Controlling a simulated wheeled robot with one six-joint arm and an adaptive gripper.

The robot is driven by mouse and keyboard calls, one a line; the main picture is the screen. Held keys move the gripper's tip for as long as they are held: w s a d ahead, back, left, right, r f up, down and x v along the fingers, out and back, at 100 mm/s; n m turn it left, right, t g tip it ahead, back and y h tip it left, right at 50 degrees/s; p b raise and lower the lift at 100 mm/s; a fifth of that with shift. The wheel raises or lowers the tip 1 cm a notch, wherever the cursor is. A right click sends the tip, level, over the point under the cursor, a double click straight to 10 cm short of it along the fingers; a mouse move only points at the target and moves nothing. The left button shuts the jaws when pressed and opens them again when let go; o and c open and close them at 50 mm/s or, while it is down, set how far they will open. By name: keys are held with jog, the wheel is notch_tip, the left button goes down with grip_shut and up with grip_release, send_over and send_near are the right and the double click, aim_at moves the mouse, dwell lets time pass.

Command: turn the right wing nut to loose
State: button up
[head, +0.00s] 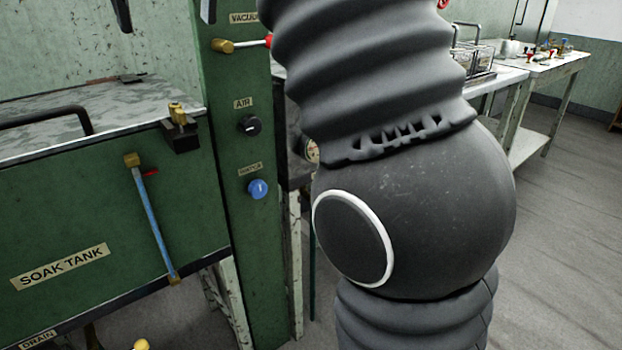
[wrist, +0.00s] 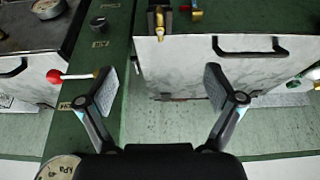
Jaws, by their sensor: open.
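A brass wing nut (head: 178,113) stands on a black bracket at the right front corner of the soak tank (head: 60,225) in the head view. It appears to be the brass piece (wrist: 160,22) at the top middle of the wrist view, its shape hard to make out there. My gripper (wrist: 160,87) is open, its two fingers wide apart with nothing between them. The wing nut lies beyond the fingertips in that view, apart from them. My gripper is out of sight in the head view, where my arm covers the middle right.
A green post beside the tank carries a black AIR knob (head: 250,126), a blue knob (head: 258,189) and a red-tipped lever (wrist: 70,76), which is near the left finger. The lid handle (wrist: 250,46) is at upper right. A blue sight tube (head: 152,225) runs down the tank front.

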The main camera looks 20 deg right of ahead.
jog(key=s+d+f+m, duration=0.1)
jog(key=s+d+f, duration=0.3)
jog(key=f, duration=0.7)
jog(key=s+d+f+m, duration=0.1)
jog(key=s+d+f, duration=0.3)
jog(key=f, duration=0.7)
jog(key=s+d+f+m+t+h, duration=0.1)
jog(key=s+d+f, duration=0.3)
jog(key=f, duration=0.8)
jog(key=shift+s+d, duration=0.3)
jog(key=shift+s, duration=0.65)
jog(key=shift+s+d+f, duration=0.1)
jog(key=shift+s+f, duration=0.2)
jog(key=shift+f, duration=0.35)
jog(key=shift+s+d+f, duration=0.15)
jog(key=shift+s+f, duration=0.2)
jog(key=shift+f, duration=0.35)
jog(key=shift+s+d+f, duration=0.1)
jog(key=shift+s+f, duration=0.2)
jog(key=shift+f, duration=0.35)
